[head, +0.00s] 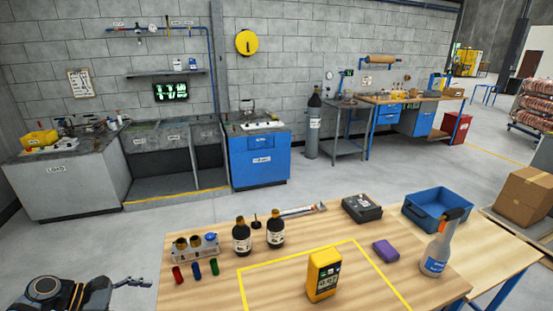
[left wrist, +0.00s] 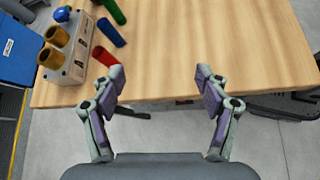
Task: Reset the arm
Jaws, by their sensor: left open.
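My left arm comes in at the lower left of the head view. Its gripper (head: 132,283) is left of the wooden table (head: 215,285), apart from it. In the left wrist view my left gripper (left wrist: 161,82) is open, with nothing between its fingers. The fingers show over the table's edge and the grey floor. My right gripper does not show in the head view.
The table holds a tube block (head: 195,247), red, blue and green tubes, two dark bottles (head: 242,238), a yellow meter (head: 323,274) inside a yellow taped outline, a purple sponge (head: 385,250), a spray bottle (head: 440,250) and a blue bin (head: 437,208). Floor left of the table is clear.

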